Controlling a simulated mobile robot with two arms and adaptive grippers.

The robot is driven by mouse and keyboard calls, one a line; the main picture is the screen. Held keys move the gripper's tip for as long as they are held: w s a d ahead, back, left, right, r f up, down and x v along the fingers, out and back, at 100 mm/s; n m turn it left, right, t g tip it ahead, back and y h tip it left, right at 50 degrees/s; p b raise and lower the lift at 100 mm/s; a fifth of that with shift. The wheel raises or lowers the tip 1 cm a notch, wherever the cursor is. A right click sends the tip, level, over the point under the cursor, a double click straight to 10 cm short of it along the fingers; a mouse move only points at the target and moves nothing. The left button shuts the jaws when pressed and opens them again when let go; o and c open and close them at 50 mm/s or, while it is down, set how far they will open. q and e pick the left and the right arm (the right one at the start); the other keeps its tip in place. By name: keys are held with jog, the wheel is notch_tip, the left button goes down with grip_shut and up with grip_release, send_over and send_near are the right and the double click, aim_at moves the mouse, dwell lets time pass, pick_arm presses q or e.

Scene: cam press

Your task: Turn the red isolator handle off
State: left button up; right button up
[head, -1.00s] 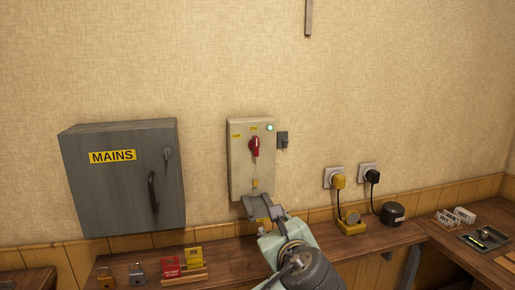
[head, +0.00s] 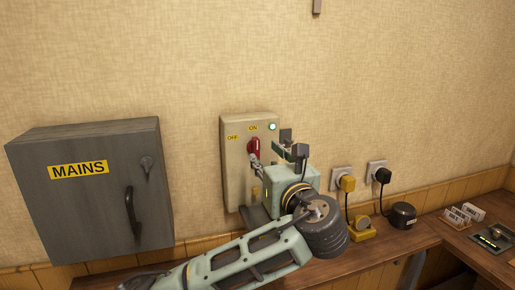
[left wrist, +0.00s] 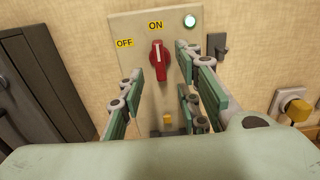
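The red isolator handle (head: 254,146) is on the front of a beige isolator box (head: 234,170) on the wall. In the left wrist view the handle (left wrist: 158,60) stands about upright, its top towards the yellow ON label (left wrist: 155,25). The OFF label (left wrist: 124,43) is to its upper left. A green lamp (left wrist: 190,21) glows at the box's upper right. My left gripper (head: 270,155) is in front of the box, its fingers open. In the left wrist view the fingers (left wrist: 163,76) are spread to either side of the handle; I cannot tell whether they touch it.
A grey MAINS cabinet (head: 92,200) with a dark handle is left of the box. A small grey fitting (left wrist: 217,46) is close to the box's right side. Plugs (head: 346,184) and a dark round object (head: 403,215) are to the right, above and on the wooden bench (head: 400,238).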

aim_at(257, 150)
pick_arm(q)
jog(key=x, duration=0.2)
jog(key=shift+w+a+r+p, duration=0.2)
jog(key=shift+w+r+p, duration=0.05)
jog(key=shift+p, duration=0.15)
jog(key=shift+x, duration=1.05)
jog(key=shift+w+f+p, duration=0.2)
jog(key=shift+w+p, duration=0.05)
jog(key=shift+p, duration=0.05)
jog(key=c, duration=0.3)
grip_shut()
pick_arm(e)
jog(key=shift+s+d+r, duration=0.2)
jog(key=shift+s+r, duration=0.25)
jog(key=shift+s, duration=0.05)
jog(key=shift+s+d+r, duration=0.15)
jog(key=shift+s+r, duration=0.25)
jog(key=shift+s, duration=0.1)
